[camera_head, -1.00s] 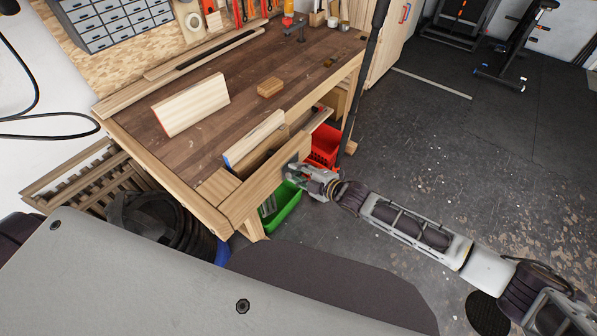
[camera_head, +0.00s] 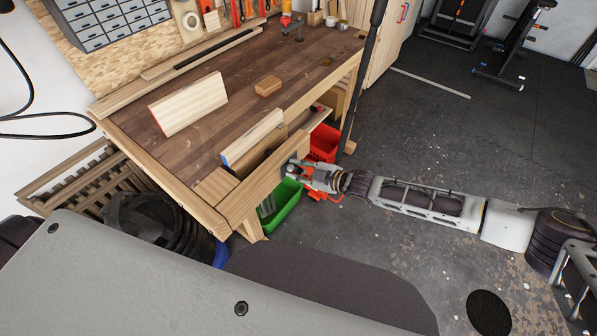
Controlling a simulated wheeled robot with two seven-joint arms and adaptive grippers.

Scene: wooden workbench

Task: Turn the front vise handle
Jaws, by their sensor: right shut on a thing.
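The front vise is the pale wooden jaw (camera_head: 262,187) on the near right side of the workbench (camera_head: 215,92). A dark gap shows between this jaw and the bench. My right gripper (camera_head: 293,172) is at the outer face of the jaw, low at its right part, with its arm coming in from the right. It is shut on the vise handle, which is mostly hidden by the fingers. My left gripper is not in view.
A green bin (camera_head: 281,206) and a red bin (camera_head: 323,143) stand below the bench near my right gripper. A leaning board (camera_head: 189,104) and a small wooden block (camera_head: 268,87) lie on the bench top. The floor to the right is largely open.

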